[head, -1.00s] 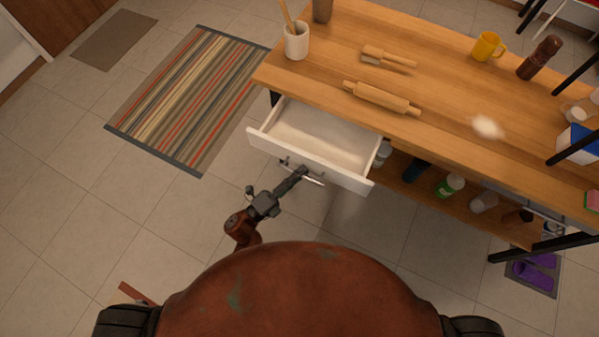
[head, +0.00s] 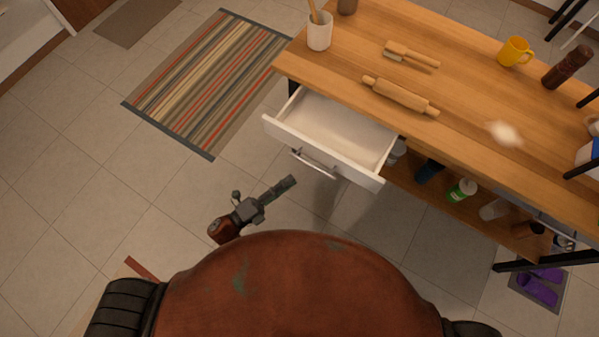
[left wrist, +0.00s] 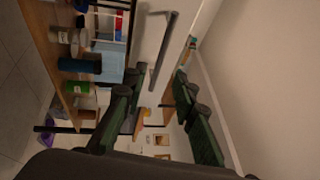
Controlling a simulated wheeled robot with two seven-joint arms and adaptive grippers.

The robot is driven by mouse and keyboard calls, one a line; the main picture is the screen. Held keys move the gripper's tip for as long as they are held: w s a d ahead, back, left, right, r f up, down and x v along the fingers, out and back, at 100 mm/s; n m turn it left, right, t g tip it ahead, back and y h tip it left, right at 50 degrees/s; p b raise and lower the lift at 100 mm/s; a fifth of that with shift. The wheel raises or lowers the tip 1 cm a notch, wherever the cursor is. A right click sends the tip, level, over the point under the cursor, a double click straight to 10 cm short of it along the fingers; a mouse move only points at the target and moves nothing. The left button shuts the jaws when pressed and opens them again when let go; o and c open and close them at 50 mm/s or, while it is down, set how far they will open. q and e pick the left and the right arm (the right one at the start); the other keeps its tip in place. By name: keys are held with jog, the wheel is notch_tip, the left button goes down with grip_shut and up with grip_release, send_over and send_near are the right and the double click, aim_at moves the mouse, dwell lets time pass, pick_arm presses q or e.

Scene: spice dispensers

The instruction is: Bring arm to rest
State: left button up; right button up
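My left gripper (head: 288,183) is below the pulled-out white drawer (head: 335,127) in the head view, apart from its metal handle (head: 315,164). In the left wrist view the two fingers of my left gripper (left wrist: 158,80) stand apart with nothing between them. The drawer handle (left wrist: 163,50) shows beyond the fingertips there. The drawer looks empty inside. My left arm is folded close to my body, and its upper part is hidden. My right arm and gripper are not in view.
The wooden table (head: 440,60) carries a rolling pin (head: 400,95), a brush (head: 411,55), a yellow mug (head: 515,51) and a utensil cup (head: 319,31). Bottles stand on the shelf below, including a green one (head: 462,190). A striped rug (head: 212,82) lies left; the floor around my left arm is clear.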

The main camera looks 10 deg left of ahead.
pick_arm(q)
jog(key=shift+v, duration=1.05)
jog(key=s+a+f+n+g+y+p, duration=0.15)
jog(key=a+f+n+y, duration=0.3)
jog(key=f, duration=0.45)
jog(key=s+a+f+n+y+p, duration=0.25)
jog(key=a+f+n, duration=0.35)
jog(key=f, duration=0.3)
jog(key=s+a+f+n+g+y+p, duration=0.15)
jog(key=a+f+n+y, duration=0.3)
jog(key=f, duration=0.45)
jog(key=s+a+f+n+g+y+p, duration=0.1)
jog(key=s+a+f+n+g, duration=0.15)
jog(key=s+f, duration=0.35)
jog(key=s+a+f+n+g+y+p, duration=0.1)
jog(key=s+a+f+n+y+p, duration=0.1)
jog(key=s+a+f+n, duration=0.45)
jog(key=s+f+n+g+p, duration=0.2)
jog(key=s+g, duration=0.4)
jog(key=s, duration=1.9)
notch_tip(320, 180, down, 2)
jog(key=shift+s+n, duration=0.25)
jog(key=shift+n, duration=0.25)
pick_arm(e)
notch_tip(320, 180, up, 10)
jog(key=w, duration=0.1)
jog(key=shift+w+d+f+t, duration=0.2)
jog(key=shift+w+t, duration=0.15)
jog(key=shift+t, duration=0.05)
